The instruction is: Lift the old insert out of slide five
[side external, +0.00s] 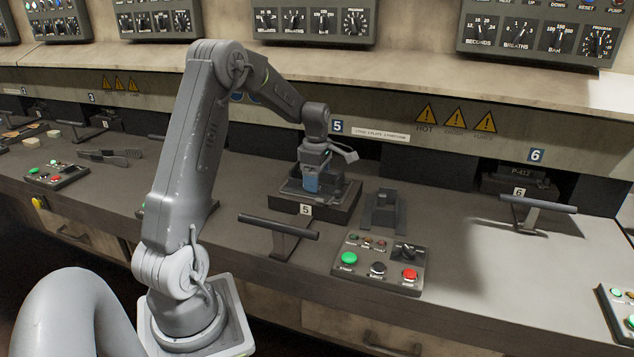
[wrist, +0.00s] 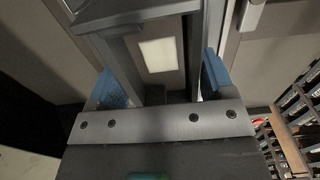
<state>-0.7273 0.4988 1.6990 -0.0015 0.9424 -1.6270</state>
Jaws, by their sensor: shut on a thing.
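Slide five (side external: 340,211) is a dark block with a raised tray on the bench, marked with a white 5 label on its front. My gripper (side external: 311,182) points down over it, its blue fingertips low in the tray. In the wrist view, the blue fingertips (wrist: 163,84) stand on either side of a grey, frame-like insert (wrist: 122,62), and the gripper is shut on it. A pale rectangle shows through between its bars. In the side view the gripper hides most of the insert, so I cannot tell whether it is clear of the slide.
A dark grey part (side external: 383,209) with an upright middle stands right of the slide. A T-shaped handle (side external: 279,231) and a button box (side external: 378,264) are in front. Slide six (side external: 519,181) lies farther right, with free bench between. A wall panel with hot-warning triangles (side external: 457,118) runs behind.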

